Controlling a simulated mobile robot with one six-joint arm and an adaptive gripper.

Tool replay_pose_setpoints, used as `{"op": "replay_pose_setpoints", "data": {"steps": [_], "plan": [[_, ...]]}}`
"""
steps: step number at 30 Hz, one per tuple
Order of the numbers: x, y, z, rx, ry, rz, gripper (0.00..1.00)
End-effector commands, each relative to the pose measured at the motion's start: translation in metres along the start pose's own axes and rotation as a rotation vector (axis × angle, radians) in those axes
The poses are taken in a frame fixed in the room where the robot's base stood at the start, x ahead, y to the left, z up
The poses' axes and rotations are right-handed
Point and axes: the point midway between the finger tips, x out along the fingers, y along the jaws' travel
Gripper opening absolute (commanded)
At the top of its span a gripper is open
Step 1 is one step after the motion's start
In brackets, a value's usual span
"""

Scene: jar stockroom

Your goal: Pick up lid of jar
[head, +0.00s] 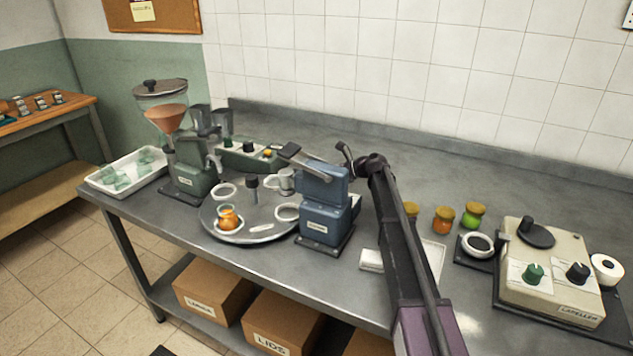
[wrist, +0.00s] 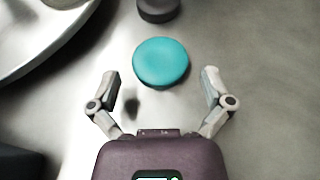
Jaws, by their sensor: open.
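A round teal lid (wrist: 161,62) shows from above in the wrist view, on or above the grey metal worktop. Whether a jar is under it cannot be told. My gripper (wrist: 160,76) is open, with one finger on each side of the lid's near part. Gaps show between the fingers and the lid, and nothing is held. In the head view my arm reaches over the table behind the blue machine (head: 324,190). The fingers and the teal lid cannot be made out there.
A dark round object (wrist: 158,8) lies just beyond the lid. The turntable's rim (wrist: 62,48) is at upper left; an orange jar (head: 228,218) stands on it. Several lidded jars, including a green one (head: 472,217), stand right of my arm, near the labeller (head: 550,280).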

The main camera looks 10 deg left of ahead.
Motion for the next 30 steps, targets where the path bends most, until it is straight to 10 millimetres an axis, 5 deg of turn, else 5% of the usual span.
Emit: {"op": "replay_pose_setpoints", "data": {"steps": [6,22,27,30], "plan": [[0.016,0.000,0.000,0.000,0.000,0.001,1.00],[0.017,0.001,0.001,0.000,0.000,0.002,1.00],[0.017,0.001,0.001,0.000,0.000,0.002,0.61],[0.018,0.001,0.001,0.000,0.000,0.002,0.58]]}}
